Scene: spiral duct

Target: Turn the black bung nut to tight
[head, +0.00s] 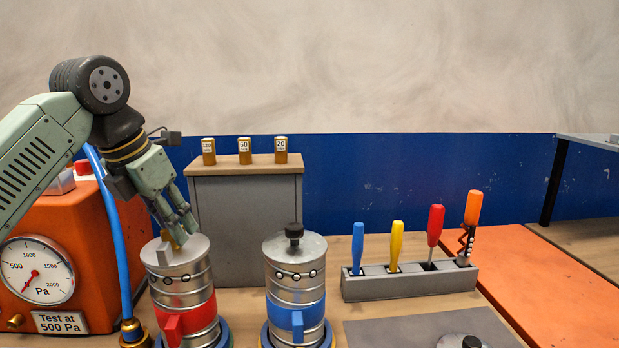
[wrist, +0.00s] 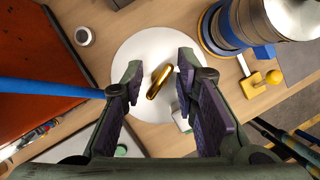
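A black nut (head: 294,231) stands on the lid of the blue-banded canister (head: 296,285) in the head view. Another black knob (head: 471,342) shows on a round metal lid at the bottom edge; I cannot tell its full shape. My gripper (head: 180,230) points down over the red-banded canister (head: 183,285), left of the blue-banded one. In the wrist view my gripper (wrist: 158,85) is open, its fingers on either side of a brass bar (wrist: 159,80) on the pale round lid (wrist: 135,50), with gaps to both. The black nut is not seen in the wrist view.
An orange gauge box (head: 85,255) with a blue hose (head: 112,230) stands at left. A grey rack (head: 410,282) holds several coloured tools at right. A grey cabinet (head: 240,225) with three small labelled blocks stands behind. An orange panel (head: 570,285) lies at far right.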

